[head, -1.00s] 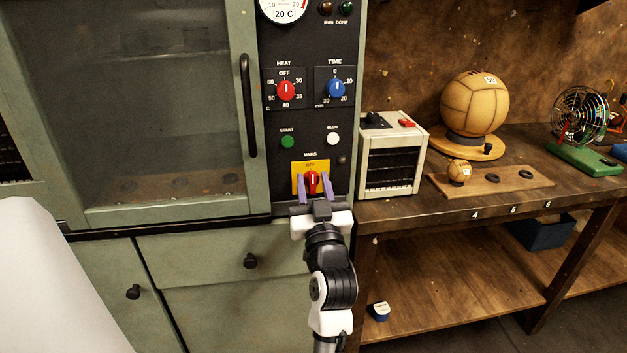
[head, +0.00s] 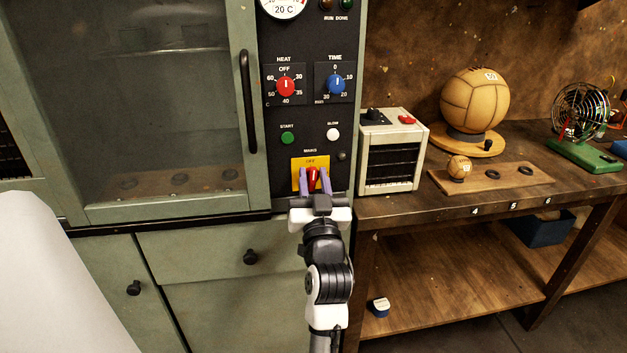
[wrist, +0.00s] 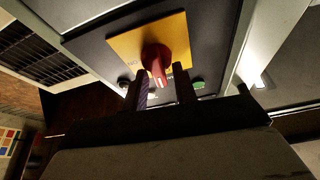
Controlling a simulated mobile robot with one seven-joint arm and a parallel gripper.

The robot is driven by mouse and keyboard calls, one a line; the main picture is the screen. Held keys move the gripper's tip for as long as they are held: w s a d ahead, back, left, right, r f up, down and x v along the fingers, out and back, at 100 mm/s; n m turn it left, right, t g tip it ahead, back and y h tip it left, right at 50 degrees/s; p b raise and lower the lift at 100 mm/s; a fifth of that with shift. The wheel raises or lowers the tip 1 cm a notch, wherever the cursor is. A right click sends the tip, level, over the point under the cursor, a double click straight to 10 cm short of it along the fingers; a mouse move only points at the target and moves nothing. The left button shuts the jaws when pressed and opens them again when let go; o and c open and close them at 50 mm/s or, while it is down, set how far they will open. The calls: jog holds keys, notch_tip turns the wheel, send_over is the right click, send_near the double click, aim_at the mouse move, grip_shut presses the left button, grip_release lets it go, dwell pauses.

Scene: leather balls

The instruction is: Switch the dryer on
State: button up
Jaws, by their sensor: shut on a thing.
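The dryer is the green cabinet with a glass door (head: 160,110) and a black control panel (head: 268,150) on its right. Low on the panel, a yellow plate (head: 297,172) marked MAINS carries a red rotary switch (head: 312,176). My gripper (head: 316,181) is shut on this red switch, with one purple finger on either side of it. The wrist view shows the red switch (wrist: 156,58) on the yellow plate, with the dark fingers (wrist: 163,88) reaching up to it. The fingers partly hide the switch in the head view, and I cannot read its exact angle.
Above the switch are a green START button (head: 288,138), a white button (head: 333,134), the red HEAT knob (head: 286,86) and the blue TIME knob (head: 336,84). A small heater-like box (head: 391,165) stands close right, on the wooden bench (head: 400,207) with leather balls.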

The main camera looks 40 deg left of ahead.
jog(key=m+h+b, duration=0.1)
jog(key=m, duration=0.1)
jog(key=m+t+h+b, duration=0.1)
jog(key=m, duration=0.2)
jog(key=m+t+h+b, duration=0.1)
jog(key=m, duration=0.1)
jog(key=shift+d+f+b, duration=0.1)
jog(key=shift+f+b, duration=0.15)
jog(key=shift+b, duration=0.1)
jog(key=m+h+b, duration=0.1)
jog(key=m+b, duration=0.1)
jog(key=m, duration=0.1)
jog(key=m+h+b, duration=0.2)
jog(key=m, duration=0.2)
jog(key=shift+w, duration=0.15)
jog(key=m+h+b, duration=0.1)
jog(key=m, duration=0.2)
jog(key=m+g+h+b, duration=0.1)
jog(key=m, duration=0.2)
jog(key=shift+d+f+m, duration=0.1)
jog(key=shift+m, duration=0.2)
jog(key=o, duration=0.6)
jog(key=shift+o, duration=0.2)
